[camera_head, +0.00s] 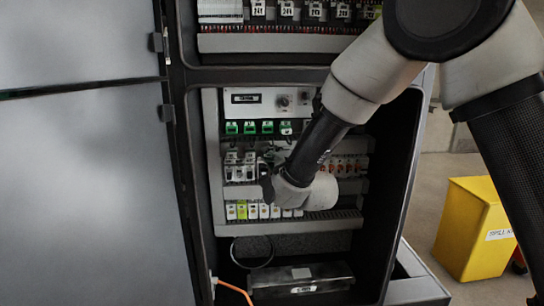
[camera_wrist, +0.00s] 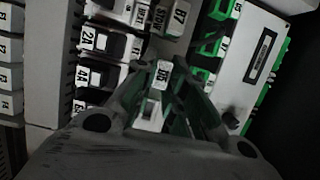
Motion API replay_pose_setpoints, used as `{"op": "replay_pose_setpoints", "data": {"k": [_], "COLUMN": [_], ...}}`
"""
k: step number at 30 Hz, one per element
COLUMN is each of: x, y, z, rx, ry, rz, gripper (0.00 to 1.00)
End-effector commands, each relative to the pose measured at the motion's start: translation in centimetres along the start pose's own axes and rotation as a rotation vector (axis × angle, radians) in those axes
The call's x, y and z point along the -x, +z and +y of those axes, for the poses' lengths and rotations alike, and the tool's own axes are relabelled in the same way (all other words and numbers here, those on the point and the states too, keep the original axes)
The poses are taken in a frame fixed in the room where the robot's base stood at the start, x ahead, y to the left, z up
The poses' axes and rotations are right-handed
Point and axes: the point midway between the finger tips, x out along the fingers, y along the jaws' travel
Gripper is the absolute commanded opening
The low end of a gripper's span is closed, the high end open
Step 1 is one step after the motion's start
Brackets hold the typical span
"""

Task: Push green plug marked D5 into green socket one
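My gripper (camera_wrist: 160,85) is in front of the open cabinet's panel, and in the head view (camera_head: 268,178) it covers part of the middle rows. In the wrist view a green plug (camera_wrist: 152,114) with a white label that reads like D5 sits between its two fingers, which appear shut on it. The plug's far end is hidden. A row of green sockets (camera_head: 250,128) runs across the upper panel in the head view, above and apart from my gripper. Their numbers are too small to read there. Green sockets (camera_wrist: 218,48) also show right of the fingers in the wrist view.
White breakers (camera_wrist: 95,42) stand left of the fingers in the wrist view. White and yellow terminals (camera_head: 242,211) line the panel's lower row. The cabinet's door (camera_head: 85,190) stands at left, and a yellow bin (camera_head: 475,230) is on the floor at right.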

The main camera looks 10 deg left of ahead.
Motion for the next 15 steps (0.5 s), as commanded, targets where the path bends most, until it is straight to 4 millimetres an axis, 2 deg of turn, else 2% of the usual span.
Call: {"op": "replay_pose_setpoints", "data": {"k": [15], "x": [0.18], "y": [0.07], "z": [0.00], "rx": [0.000], "ry": [0.000], "rz": [0.000], "gripper": [0.00]}}
